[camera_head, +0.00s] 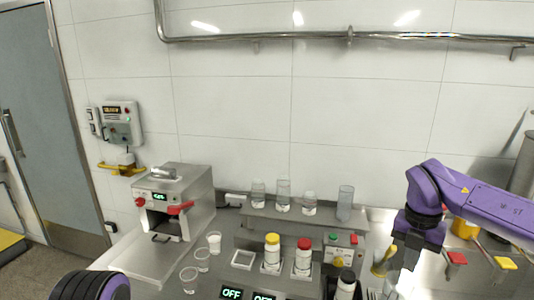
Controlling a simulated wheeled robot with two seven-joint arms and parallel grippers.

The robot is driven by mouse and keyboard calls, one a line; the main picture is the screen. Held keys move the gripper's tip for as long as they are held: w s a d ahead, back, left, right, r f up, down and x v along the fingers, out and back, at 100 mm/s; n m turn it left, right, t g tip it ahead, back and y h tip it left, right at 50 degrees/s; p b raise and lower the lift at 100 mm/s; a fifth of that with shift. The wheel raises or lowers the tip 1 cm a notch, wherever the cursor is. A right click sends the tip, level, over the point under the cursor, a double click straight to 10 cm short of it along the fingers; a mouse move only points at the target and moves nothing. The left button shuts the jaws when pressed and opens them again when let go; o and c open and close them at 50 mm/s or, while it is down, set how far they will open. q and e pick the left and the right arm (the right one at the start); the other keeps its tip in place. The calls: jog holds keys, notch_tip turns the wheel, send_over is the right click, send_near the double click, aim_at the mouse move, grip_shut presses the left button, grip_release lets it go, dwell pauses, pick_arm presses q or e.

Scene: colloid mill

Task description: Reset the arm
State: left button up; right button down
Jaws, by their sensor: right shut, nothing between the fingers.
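My right arm, purple and black, comes in from the right edge. Its gripper (404,262) points down over the right part of the steel bench, shut and empty. It is to the right of the control box (343,245) with red and green buttons, and apart from the wall. Of my left arm only a dark ribbed link with a purple edge shows at the bottom left; its gripper is out of the picture.
A steel machine (160,195) with a red handle stands at the left of the bench. Several clear cups, a yellow-capped bottle (272,253), a red-capped bottle (303,257) and a black-capped bottle (346,285) stand mid-bench. Glass vessels (283,194) line a raised shelf.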

jog(key=s+a+f+n+t+h, duration=0.1)
jog(key=s+f+n+t+h, duration=0.2)
jog(key=f+n, duration=0.8)
jog(key=s+a+f+n+t+h, duration=0.1)
jog(key=s+f+n+h, duration=0.35)
jog(key=f, duration=1.15)
jog(key=s+f+n+y, duration=0.2)
jog(key=s+f+n, duration=0.2)
jog(key=s+n, duration=0.35)
jog(key=s+f+n+g+y, duration=0.1)
jog(key=s+f+n, duration=0.2)
jog(key=s+n, duration=0.45)
jog(key=s+f+n+y, duration=0.2)
jog(key=s+f+n, duration=0.2)
jog(key=s+n, duration=0.35)
pick_arm(q)
notch_tip(320, 180, down, 14)
jog(key=b, duration=1.3)
jog(key=shift+w+r+b, duration=0.15)
jog(key=shift+w+b, duration=0.15)
pick_arm(e)
notch_tip(320, 180, down, 13)
jog(key=shift+w+d+f+m, duration=0.15)
jog(key=shift+w+f+m, duration=0.05)
jog(key=shift+m, duration=0.1)
